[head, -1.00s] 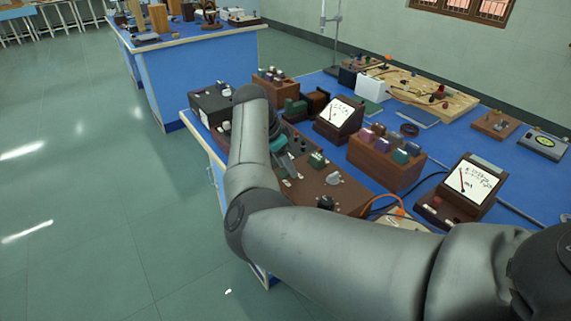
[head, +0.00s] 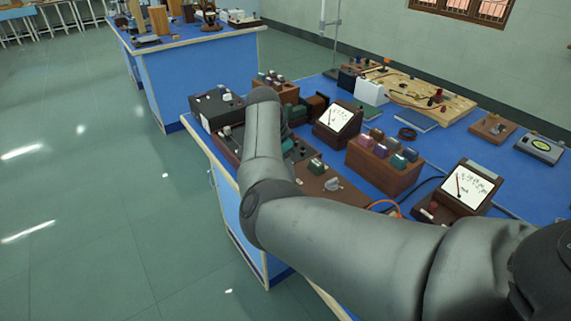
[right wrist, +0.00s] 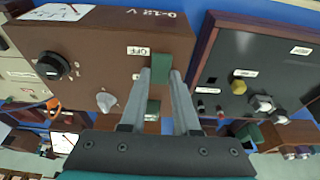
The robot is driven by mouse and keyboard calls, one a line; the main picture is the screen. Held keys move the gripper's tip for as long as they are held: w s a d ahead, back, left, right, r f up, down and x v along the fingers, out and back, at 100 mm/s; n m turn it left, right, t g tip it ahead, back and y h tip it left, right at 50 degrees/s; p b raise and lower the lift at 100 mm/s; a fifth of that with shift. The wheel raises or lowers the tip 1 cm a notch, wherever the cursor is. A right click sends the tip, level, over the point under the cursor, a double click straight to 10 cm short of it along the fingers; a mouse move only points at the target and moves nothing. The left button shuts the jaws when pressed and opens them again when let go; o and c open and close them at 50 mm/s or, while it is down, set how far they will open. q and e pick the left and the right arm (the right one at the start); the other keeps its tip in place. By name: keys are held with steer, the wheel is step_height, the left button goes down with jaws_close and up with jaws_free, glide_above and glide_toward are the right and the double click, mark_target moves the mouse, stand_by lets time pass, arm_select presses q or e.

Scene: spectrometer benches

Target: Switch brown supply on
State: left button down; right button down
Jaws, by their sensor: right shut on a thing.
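The brown supply (right wrist: 95,50) fills the left and middle of the right wrist view. Its lettering reads 0-12 V, upside down. It has a black knob (right wrist: 50,66), a grey knob (right wrist: 107,101) and a small green switch (right wrist: 161,66) beside an OFF label (right wrist: 138,50). A second label by the switch is partly covered by a finger. My right gripper (right wrist: 163,74) is shut on the green switch, one finger on each side. In the head view my right arm hides this gripper and much of the supply. My left gripper is in neither current view.
A black-panelled unit with a wooden rim (right wrist: 206,42) stands close beside the supply. In the head view, a wooden block with coloured pieces (head: 385,172) and dial meters (head: 338,121) crowd the blue bench. Open floor (head: 90,200) lies to the left.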

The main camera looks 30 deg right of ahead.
steer(key=shift+d+r+y+p, duration=0.2)
steer(key=shift+r+y+p, duration=0.05)
steer(key=shift+y+p, duration=0.15)
arm_select(q)
steer(key=shift+r+p, duration=0.35)
steer(key=shift+r, duration=0.8)
arm_select(e)
steer(key=shift+f+y, duration=0.25)
steer(key=shift+y, duration=0.35)
steer(key=c, duration=0.6)
jaws_free()
steer(key=shift+c, duration=0.2)
arm_select(q)
step_height(320, 180, up, 3)
steer(key=p, duration=0.2)
steer(key=shift+f+p, duration=0.15)
steer(key=shift+p, duration=0.2)
arm_select(e)
step_height(320, 180, up, 15)
steer(key=a, duration=0.1)
steer(key=shift+a, duration=0.2)
steer(key=shift+s, duration=0.1)
